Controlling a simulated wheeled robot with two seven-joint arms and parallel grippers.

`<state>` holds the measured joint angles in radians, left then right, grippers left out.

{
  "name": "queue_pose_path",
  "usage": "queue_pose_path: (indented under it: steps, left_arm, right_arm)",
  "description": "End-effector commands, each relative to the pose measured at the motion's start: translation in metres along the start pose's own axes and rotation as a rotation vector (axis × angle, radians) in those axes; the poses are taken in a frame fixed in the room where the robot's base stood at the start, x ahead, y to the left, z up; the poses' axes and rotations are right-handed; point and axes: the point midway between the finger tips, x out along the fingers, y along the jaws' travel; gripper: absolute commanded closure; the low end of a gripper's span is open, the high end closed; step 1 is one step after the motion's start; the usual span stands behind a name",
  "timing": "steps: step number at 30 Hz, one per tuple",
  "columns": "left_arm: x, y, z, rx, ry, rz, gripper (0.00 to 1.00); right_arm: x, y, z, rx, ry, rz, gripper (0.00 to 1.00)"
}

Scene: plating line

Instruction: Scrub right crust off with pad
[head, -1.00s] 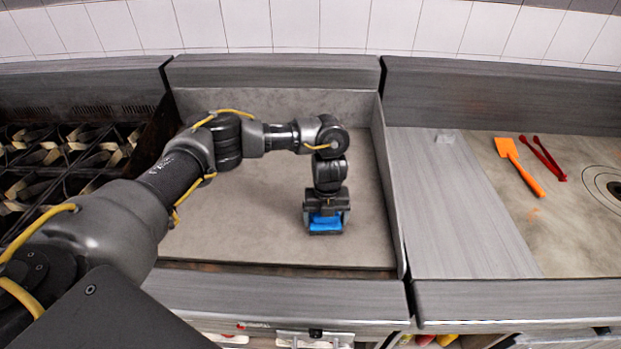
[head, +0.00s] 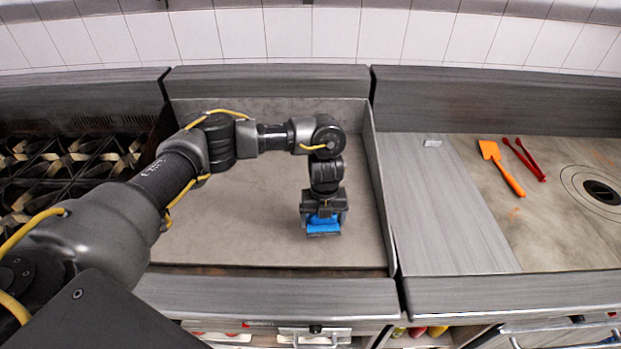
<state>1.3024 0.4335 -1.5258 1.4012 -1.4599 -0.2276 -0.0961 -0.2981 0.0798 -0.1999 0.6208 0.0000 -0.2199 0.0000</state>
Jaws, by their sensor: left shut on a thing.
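My left gripper (head: 323,226) points down over the grey griddle plate (head: 230,230), right of its middle. It is shut on a blue pad (head: 322,218), which sits between its fingers low at the plate surface. I cannot tell for sure whether the pad touches the plate. No crust is clearly visible on the bare parts of the plate; the area under the pad and gripper is hidden. My right gripper is not in view.
Raised walls border the plate, with a grey ledge (head: 435,200) to its right. An orange spatula (head: 503,169) and red tongs (head: 525,160) lie on the right counter. A burner grate (head: 60,170) stands at the left. A tiled wall is behind.

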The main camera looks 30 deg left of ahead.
Motion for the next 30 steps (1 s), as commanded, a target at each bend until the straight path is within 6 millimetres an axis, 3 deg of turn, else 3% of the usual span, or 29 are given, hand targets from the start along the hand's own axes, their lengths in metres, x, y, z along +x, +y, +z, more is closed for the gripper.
queue_pose_path:
  steps: [1, 8, 30]
  left_arm:
    - [-0.009, 0.000, 0.000, 0.000, 0.000, 0.000, 0.39]
    - [-0.019, 0.000, 0.000, 0.000, 0.000, 0.000, 0.39]
    - [-0.019, -0.001, -0.001, -0.051, -0.001, -0.001, 0.39]
  right_arm:
    - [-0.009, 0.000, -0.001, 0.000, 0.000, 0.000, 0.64]
    - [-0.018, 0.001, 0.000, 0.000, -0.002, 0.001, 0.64]
    - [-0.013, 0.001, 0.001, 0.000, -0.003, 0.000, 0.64]
